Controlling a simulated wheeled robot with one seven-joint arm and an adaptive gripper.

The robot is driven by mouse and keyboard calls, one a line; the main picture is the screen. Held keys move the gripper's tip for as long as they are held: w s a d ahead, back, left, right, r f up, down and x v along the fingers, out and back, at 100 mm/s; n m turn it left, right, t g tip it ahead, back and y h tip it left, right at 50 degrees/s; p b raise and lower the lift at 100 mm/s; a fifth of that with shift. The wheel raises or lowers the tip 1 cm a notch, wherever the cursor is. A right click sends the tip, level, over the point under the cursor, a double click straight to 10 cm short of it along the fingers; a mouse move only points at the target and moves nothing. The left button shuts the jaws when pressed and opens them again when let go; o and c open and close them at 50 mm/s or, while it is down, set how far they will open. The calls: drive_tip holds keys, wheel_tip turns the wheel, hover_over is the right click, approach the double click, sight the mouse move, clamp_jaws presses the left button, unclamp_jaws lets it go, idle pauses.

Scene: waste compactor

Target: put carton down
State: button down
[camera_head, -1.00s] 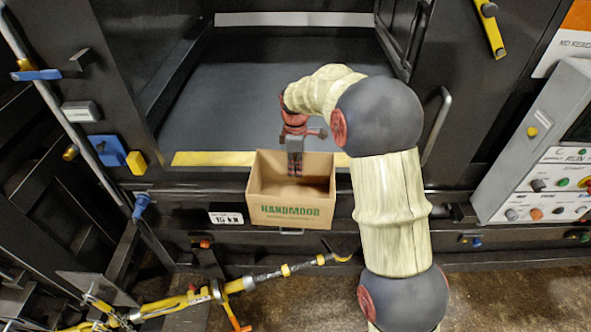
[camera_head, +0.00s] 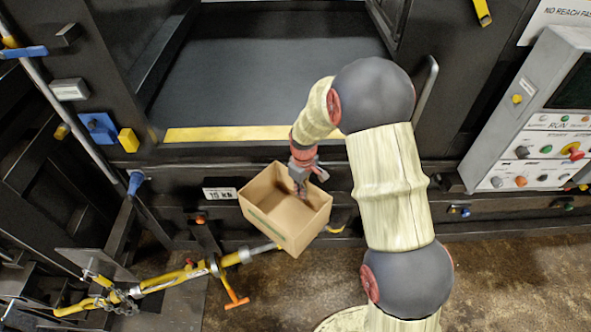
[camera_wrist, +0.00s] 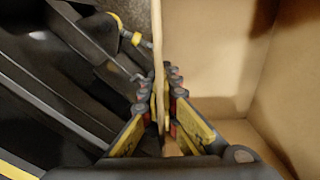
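The carton (camera_head: 270,220) is an open-topped brown cardboard box. In the head view it hangs tilted and turned in front of the compactor's front edge. My gripper (camera_head: 300,190) reaches it from above at its far right side. In the wrist view, my gripper (camera_wrist: 163,105) has its fingers closed on either side of one thin wall of the carton (camera_wrist: 205,60). The inside of the carton shows to the right of that wall and looks empty. The carton's underside is hidden.
The compactor's dark chamber floor (camera_head: 270,75) lies behind a yellow edge strip (camera_head: 225,134). A yellow pole tool (camera_head: 175,278) is below left of the carton. A control panel (camera_head: 545,120) stands at right. Brown floor (camera_head: 520,280) is open at lower right.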

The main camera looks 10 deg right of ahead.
drive_tip(key=s+d+f+m, duration=0.2)
drive_tip(key=s+f+m, duration=0.5)
drive_tip(key=f, duration=0.6)
drive_tip(key=shift+s+d+f, duration=0.25)
drive_tip(key=shift+s+d, duration=0.15)
drive_tip(key=shift+s, duration=0.4)
